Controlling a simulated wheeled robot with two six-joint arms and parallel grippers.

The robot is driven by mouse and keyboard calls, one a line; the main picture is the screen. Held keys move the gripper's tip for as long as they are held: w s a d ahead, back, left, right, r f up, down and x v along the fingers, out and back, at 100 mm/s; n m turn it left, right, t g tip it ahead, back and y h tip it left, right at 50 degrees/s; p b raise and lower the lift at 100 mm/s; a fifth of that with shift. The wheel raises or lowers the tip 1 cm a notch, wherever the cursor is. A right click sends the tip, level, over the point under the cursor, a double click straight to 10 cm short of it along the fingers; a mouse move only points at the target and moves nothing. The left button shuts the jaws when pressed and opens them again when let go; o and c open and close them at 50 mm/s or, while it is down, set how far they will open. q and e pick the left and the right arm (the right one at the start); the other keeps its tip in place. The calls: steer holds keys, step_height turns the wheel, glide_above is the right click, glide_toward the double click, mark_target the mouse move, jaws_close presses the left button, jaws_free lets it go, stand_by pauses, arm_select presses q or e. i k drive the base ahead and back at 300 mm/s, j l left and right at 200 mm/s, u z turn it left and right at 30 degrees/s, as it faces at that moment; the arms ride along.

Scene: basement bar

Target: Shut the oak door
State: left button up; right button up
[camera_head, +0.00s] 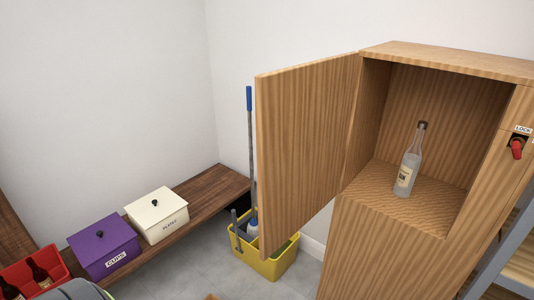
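The oak door (305,145) stands wide open, swung out to the left from the hinge side of the oak cabinet (440,60). The cabinet's upper compartment is open to view, and a clear glass bottle (408,165) with a dark cap stands upright on its floor. A red lock handle (517,148) under a "LOCK" label sits on the cabinet's right side. No gripper can be made out in the head view.
A yellow mop bucket (268,262) stands on the floor behind the door's lower edge. A dark wooden bench (215,185) along the wall carries a white box (157,214) and a purple box (104,246). A red crate (35,275) with bottles is at lower left.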

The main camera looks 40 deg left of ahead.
mark_target(303, 111)
steer(key=k+j+z, duration=0.1)
steer(key=j, duration=0.3)
steer(key=k+j+z, duration=0.1)
steer(key=j, duration=0.3)
steer(key=k+j+z, duration=0.1)
steer(key=j, duration=0.3)
steer(key=k+j, duration=0.1)
steer(key=j, duration=0.3)
steer(key=k+j+z, duration=0.15)
steer(key=j, duration=0.25)
steer(key=k+j+z, duration=0.1)
steer(key=j, duration=0.5)
steer(key=l, duration=0.65)
steer(key=i+z, duration=0.05)
